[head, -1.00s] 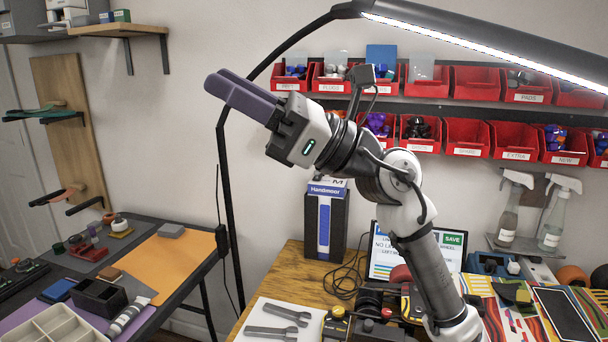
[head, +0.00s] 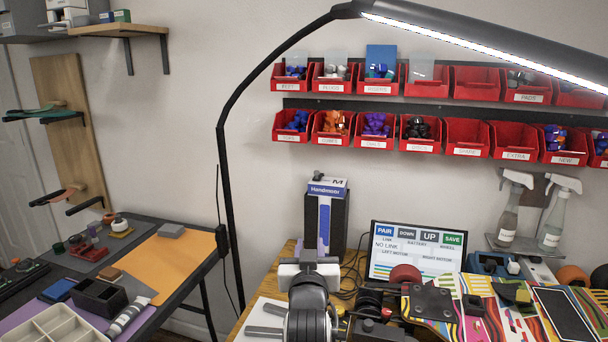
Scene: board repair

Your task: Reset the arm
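My one arm rises from the bottom edge of the head view, seen from behind. My gripper (head: 309,256) is low over the wooden workbench, in front of the dark Handmoer box (head: 341,218), and points away from the camera. My own wrist hides most of its fingers. I cannot tell how wide they are apart or whether anything is between them.
A screen (head: 417,252) reading "NO LINK" stands behind a red wheel (head: 405,274) and a colourful board (head: 480,320) with a dark plate. Red bins (head: 467,137) line the wall. A lamp (head: 480,45) arches overhead. A side table (head: 185,262) is at left.

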